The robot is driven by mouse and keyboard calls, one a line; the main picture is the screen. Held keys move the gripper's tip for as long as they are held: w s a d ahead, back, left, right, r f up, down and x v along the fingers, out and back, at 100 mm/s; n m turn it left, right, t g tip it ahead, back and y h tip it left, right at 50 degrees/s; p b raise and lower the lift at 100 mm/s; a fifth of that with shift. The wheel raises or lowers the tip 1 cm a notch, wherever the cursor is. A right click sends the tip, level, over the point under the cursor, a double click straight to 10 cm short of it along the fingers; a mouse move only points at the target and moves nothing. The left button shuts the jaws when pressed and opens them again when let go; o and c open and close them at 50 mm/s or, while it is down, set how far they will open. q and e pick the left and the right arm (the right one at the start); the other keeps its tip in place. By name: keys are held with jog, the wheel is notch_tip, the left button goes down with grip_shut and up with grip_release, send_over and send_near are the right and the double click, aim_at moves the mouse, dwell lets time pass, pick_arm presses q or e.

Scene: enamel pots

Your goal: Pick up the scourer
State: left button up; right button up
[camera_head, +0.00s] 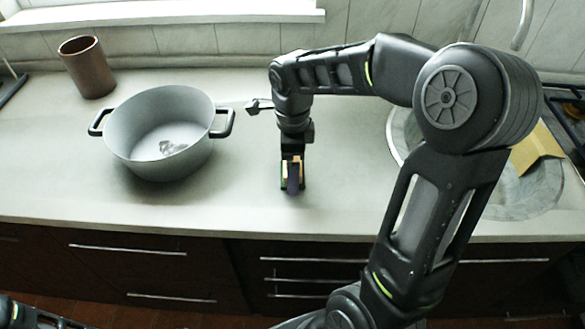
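A small scourer (284,184) with yellow and green parts shows on the counter around the tip of my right gripper (293,178). The gripper points down at it from above, near the front of the counter, and hides most of it. Whether the fingers are closed on it or only beside it cannot be told. My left gripper is not in view; only a bit of my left arm shows at the bottom left corner.
A grey pot (160,130) with two black handles stands on the left, with a small pale thing inside. A brown cup (87,68) stands behind it. A sink (500,195) at the right holds a tan piece (535,150). Counter between pot and gripper is clear.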

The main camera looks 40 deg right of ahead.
jog(key=shift+f, duration=0.6)
jog(key=shift+c, duration=0.3)
jog(key=c, duration=1.3)
jog(key=shift+r, duration=0.1)
jog(key=shift+c, duration=0.2)
notch_tip(320, 180, up, 10)
